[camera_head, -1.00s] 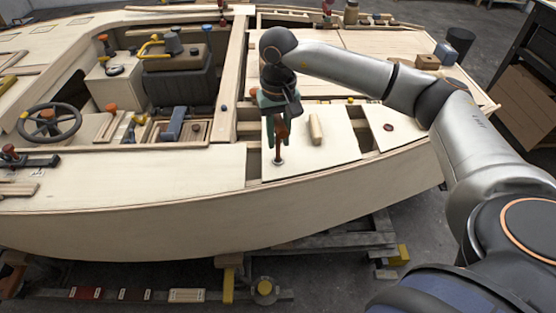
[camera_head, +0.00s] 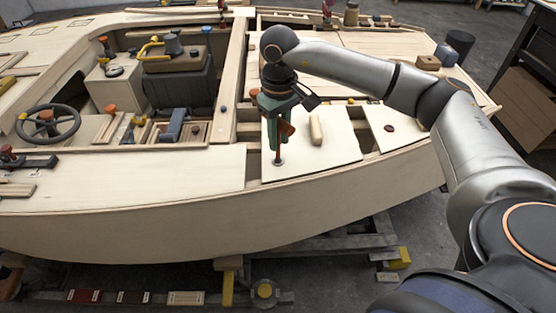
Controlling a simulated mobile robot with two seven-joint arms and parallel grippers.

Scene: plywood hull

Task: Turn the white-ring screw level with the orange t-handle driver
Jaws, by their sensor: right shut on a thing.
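My right gripper (camera_head: 276,116) is above the pale deck panel near the hull's near edge, pointing down. It is shut on the orange t-handle driver (camera_head: 287,131), whose handle is partly hidden by the green fingers. The driver's thin shaft stands about upright, and its lower end meets the white-ring screw (camera_head: 278,162) in the panel. The screw shows only as a small pale ring. Its slot and its exact angle are too small to tell. My left gripper is out of view.
A pale wooden block (camera_head: 316,130) lies on the same panel, just right of the driver. A dark red round fitting (camera_head: 389,128) sits on the panel further right. A steering wheel (camera_head: 48,123) stands at the far left.

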